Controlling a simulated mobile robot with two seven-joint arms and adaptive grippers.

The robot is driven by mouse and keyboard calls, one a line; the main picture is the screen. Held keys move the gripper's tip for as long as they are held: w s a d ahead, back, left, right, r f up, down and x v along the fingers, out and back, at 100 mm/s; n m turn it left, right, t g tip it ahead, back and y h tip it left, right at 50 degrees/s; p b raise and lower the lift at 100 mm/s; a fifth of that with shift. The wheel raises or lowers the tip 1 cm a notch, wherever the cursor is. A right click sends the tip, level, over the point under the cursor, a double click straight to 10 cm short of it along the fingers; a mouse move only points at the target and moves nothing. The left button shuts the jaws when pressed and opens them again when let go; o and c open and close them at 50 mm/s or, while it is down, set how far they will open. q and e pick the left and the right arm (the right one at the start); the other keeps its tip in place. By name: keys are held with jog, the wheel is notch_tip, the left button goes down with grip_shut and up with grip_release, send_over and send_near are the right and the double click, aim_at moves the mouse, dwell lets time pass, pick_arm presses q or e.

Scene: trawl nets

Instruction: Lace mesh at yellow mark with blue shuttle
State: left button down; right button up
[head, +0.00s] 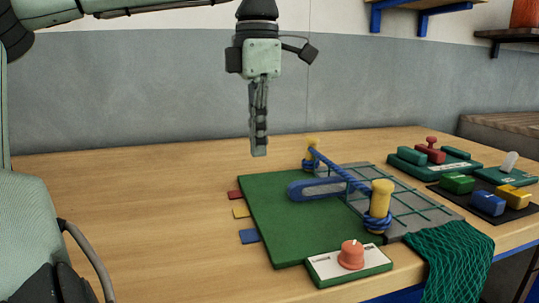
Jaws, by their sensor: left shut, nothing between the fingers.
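My left gripper (259,150) points down, shut and empty, above the table behind the green mat (285,225). A flat blue shuttle (318,188) lies at the mat's right part. Its right end meets a blue line (340,168) strung between two yellow posts; I cannot tell whether it passes over or under. The green-lined mesh (410,190) spreads over a grey board right of the line. A yellow tab (241,213) sits at the mat's left edge, between a red tab (235,195) and a blue tab (249,236). My right gripper is not in view.
A red knob (351,255) stands on a panel at the mat's front. Loose green net (450,255) hangs over the front edge. A dark tray (480,187) with coloured blocks and a green stand (440,166) are at right. The table's left is clear.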

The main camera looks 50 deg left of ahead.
aim_at(259, 205)
pick_arm(q)
notch_tip(259, 205, down, 9)
jog(key=shift+f+b, duration=0.1)
jog(key=shift+b, duration=0.45)
jog(key=w, duration=0.1)
jog(key=d, duration=0.1)
jog(key=w, duration=0.1)
jog(key=shift+w+d+r+p, duration=0.2)
jog(key=shift+w+r+p, duration=0.05)
jog(key=shift+w+p, duration=0.05)
jog(key=shift+w+d, duration=0.25)
jog(key=shift+w, duration=0.2)
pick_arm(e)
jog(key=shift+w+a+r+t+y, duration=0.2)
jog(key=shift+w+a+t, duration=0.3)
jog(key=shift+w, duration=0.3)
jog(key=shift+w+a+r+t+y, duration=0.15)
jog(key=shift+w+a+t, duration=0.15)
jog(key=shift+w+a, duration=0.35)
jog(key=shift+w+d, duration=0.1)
pick_arm(q)
jog(key=shift+w, duration=0.1)
